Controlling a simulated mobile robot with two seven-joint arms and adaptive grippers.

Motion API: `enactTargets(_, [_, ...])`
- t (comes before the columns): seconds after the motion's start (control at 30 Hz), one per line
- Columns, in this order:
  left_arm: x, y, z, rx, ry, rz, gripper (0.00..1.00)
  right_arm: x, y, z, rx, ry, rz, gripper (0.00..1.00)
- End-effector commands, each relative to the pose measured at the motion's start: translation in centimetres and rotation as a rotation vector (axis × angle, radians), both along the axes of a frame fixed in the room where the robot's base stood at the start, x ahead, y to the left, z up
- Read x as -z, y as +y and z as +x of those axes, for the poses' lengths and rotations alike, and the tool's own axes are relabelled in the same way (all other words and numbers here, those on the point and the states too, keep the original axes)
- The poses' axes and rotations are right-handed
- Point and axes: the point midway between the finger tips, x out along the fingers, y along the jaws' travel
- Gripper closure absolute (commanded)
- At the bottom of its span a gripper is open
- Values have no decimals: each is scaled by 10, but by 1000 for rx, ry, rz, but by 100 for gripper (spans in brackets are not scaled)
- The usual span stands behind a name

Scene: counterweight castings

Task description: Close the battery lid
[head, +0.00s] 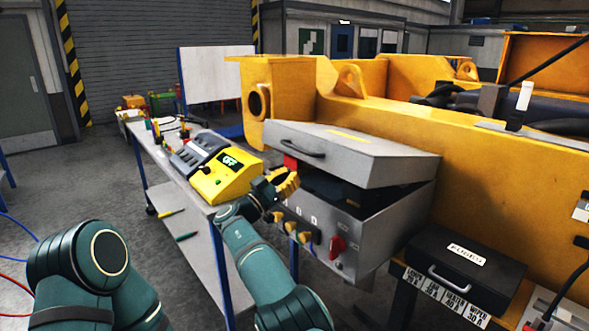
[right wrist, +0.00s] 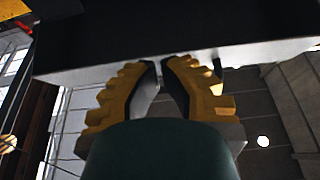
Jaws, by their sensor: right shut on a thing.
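The battery lid (head: 350,150) is a grey metal lid with a dark handle and a yellow strip. It is tilted partly open above the grey battery box (head: 345,225), with a dark gap beneath its front edge. My right gripper (head: 289,182) is at the lid's near left edge, its yellow fingers shut on the lid's lower rim. In the right wrist view the fingertips (right wrist: 163,65) meet at the pale rim of the dark lid underside (right wrist: 180,30). My left gripper is out of view; only part of its arm shows at lower left.
A workbench (head: 150,150) stands left of the box, with a yellow meter reading OFF (head: 225,175) close to my right forearm. A red knob (head: 337,246) is on the box front. A black fuse box (head: 465,265) sits at right. A yellow machine frame (head: 500,150) stands behind.

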Motion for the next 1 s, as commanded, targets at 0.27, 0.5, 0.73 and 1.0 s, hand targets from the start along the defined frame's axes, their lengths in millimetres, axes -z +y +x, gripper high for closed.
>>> enactTargets(0.27, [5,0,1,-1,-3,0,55,19,6,1,0,0,0,100])
enactTargets(0.5, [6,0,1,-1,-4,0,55,24,8,2,0,0,0,100])
enactTargets(0.73, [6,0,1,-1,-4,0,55,25,8,2,0,0,0,100])
enactTargets(1.0, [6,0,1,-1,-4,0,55,25,8,2,0,0,0,100])
